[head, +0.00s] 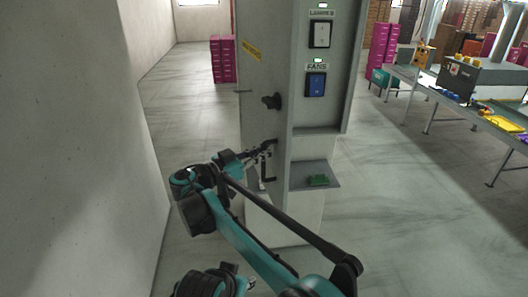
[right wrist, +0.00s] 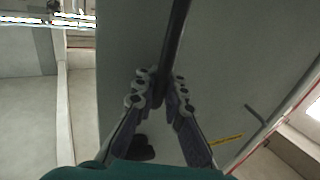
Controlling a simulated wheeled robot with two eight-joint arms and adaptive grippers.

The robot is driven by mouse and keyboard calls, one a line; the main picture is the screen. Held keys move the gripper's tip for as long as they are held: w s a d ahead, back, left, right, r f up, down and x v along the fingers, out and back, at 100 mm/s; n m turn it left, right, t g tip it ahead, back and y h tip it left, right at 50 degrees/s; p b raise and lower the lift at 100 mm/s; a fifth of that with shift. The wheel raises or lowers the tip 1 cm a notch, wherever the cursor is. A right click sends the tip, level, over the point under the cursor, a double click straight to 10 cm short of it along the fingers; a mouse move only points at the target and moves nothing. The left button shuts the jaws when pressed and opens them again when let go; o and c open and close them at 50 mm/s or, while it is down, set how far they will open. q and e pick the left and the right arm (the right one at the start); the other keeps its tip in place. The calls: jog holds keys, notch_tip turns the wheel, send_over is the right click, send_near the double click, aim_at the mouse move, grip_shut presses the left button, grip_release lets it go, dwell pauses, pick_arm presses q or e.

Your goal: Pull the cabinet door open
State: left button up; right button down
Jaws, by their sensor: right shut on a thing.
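The grey cabinet (head: 328,118) stands in the middle of the head view. Its door (head: 262,75) is the narrow left face, with a yellow label, a black knob (head: 271,101) and a dark bar handle (head: 269,178) lower down. I see no clear gap at the door's edge. My right gripper (head: 264,152) is at the handle's upper part and partly hides it. In the right wrist view its fingers (right wrist: 160,88) are shut around the dark handle bar (right wrist: 177,35), with the grey door surface (right wrist: 225,60) behind.
A pale wall (head: 75,150) runs close along the left. A small shelf (head: 318,172) with a green item juts from the cabinet's front, below switches marked FANS. Magenta cabinets (head: 223,60) stand behind. A long workbench (head: 455,100) is at right. Open floor (head: 400,220) lies right of the cabinet.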

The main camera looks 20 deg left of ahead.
jog(key=c, duration=1.6)
grip_release()
jog(key=shift+s+d, duration=0.1)
jog(key=shift+o, duration=0.2)
